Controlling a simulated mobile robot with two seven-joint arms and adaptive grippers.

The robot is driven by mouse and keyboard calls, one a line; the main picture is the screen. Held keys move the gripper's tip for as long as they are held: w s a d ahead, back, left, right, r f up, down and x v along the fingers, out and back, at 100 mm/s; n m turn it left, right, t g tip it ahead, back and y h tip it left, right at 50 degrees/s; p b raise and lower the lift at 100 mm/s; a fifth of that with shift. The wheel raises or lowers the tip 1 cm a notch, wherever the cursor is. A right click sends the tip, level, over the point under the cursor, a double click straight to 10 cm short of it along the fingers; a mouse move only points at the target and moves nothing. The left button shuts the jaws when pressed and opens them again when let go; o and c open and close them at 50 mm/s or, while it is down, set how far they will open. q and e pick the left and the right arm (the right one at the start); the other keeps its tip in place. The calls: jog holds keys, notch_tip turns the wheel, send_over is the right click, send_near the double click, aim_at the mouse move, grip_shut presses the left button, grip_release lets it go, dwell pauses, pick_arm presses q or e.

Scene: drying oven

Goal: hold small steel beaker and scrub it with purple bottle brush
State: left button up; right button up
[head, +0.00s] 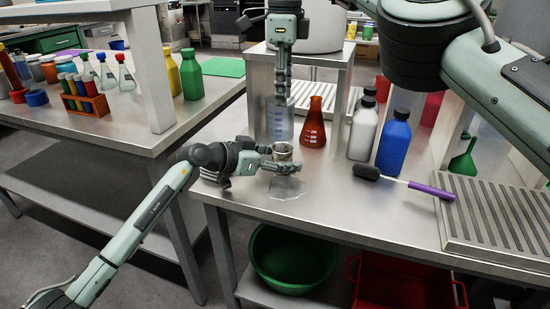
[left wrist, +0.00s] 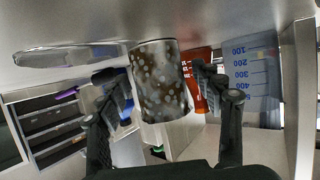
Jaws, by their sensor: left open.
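The small steel beaker (head: 282,151) stands on the metal table, near its front left. My left gripper (head: 284,166) is low over the table, its fingers around the beaker. In the left wrist view the spotted beaker (left wrist: 160,85) sits between the open fingers, with a gap on each side. The bottle brush (head: 430,190) has a black head and purple handle. It lies on the table at the right, its handle end at the ribbed tray. My right gripper (head: 282,100) points down at the back, in front of or above the clear graduated beaker. Its finger opening is unclear.
The clear graduated beaker (head: 279,125), red flask (head: 314,125), white bottle (head: 362,132) and blue bottle (head: 394,142) stand behind the steel beaker. A clear flat item (head: 288,188) lies at the front edge. The ribbed tray (head: 448,240) fills the right. The middle front is clear.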

pick_arm(q)
jog(key=shift+c, duration=0.6)
jog(key=c, duration=1.3)
